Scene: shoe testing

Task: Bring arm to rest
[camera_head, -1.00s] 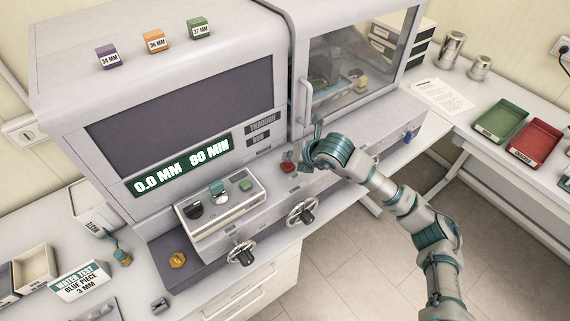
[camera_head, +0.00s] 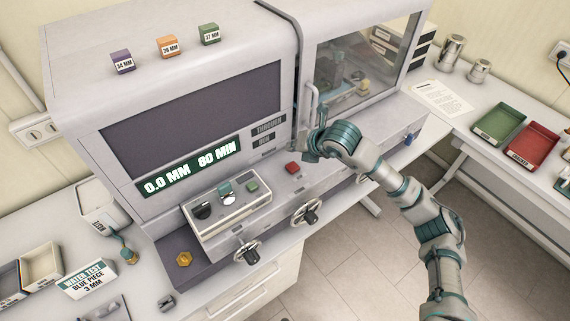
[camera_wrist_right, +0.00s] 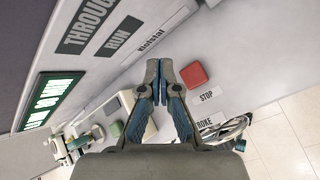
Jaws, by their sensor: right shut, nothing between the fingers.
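My right arm (camera_head: 415,205) reaches in from the lower right in the head view. Its gripper (camera_head: 306,152) hangs in front of the machine, just above and right of the red button (camera_head: 292,168). In the right wrist view the gripper's two fingers (camera_wrist_right: 159,82) are together with nothing between them. There the red button (camera_wrist_right: 194,75) lies just right of the fingertips, by the STOP label. I cannot tell the exact gap to the panel. My left gripper does not show.
The testing machine (camera_head: 75,75) fills the middle, with a glass-windowed chamber (camera_head: 372,50) and handwheels (camera_head: 305,212) on its front. A control box (camera_head: 228,205) juts out left of my gripper. Green (camera_head: 498,122) and red (camera_head: 532,145) trays lie on the right table. Open floor lies below right.

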